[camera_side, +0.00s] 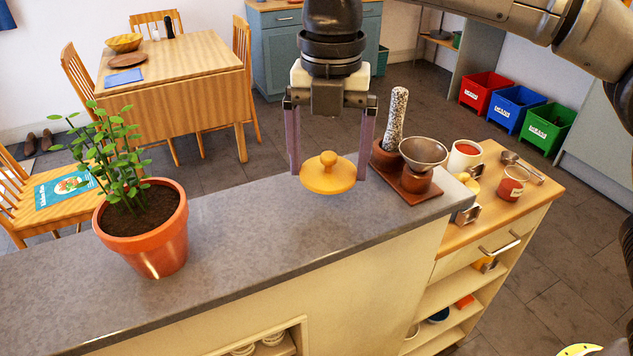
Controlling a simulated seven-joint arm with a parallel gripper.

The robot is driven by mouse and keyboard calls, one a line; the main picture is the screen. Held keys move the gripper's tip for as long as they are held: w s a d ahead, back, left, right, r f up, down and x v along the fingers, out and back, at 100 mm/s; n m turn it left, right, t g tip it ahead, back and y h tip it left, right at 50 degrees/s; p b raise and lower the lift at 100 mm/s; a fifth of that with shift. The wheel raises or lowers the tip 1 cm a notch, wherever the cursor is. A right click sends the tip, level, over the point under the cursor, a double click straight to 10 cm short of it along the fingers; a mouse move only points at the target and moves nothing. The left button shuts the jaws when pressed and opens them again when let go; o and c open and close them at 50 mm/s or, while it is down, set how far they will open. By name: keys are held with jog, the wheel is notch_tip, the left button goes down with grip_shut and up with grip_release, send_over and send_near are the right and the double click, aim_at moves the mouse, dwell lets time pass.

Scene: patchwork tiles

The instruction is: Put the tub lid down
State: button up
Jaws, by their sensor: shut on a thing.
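The tub lid (328,179) is a round yellow-orange disc with a knob on top. It is held between the two long purple fingers of my gripper (328,172), one finger at its left edge and one at its right. The lid looks level and appears to be above the grey countertop (265,225), near its back edge; the exact gap below it is hard to tell. No tub that clearly matches the lid shows.
A potted plant (145,235) stands on the counter at left. The counter between plant and board is clear.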

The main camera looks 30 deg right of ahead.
aim_at(317, 167)
jog(key=shift+w+a+f, duration=0.3)
jog(key=shift+w+f, duration=0.1)
jog(key=shift+f, duration=0.15)
jog(key=shift+w+a+f, duration=0.15)
jog(key=shift+f, duration=0.85)
jog(key=shift+w+a+f, duration=0.1)
jog(key=shift+w+f, duration=0.05)
jog(key=shift+f, duration=0.85)
jog(key=o, duration=1)
jog(key=shift+f, duration=0.15)
jog(key=shift+r, duration=3.95)
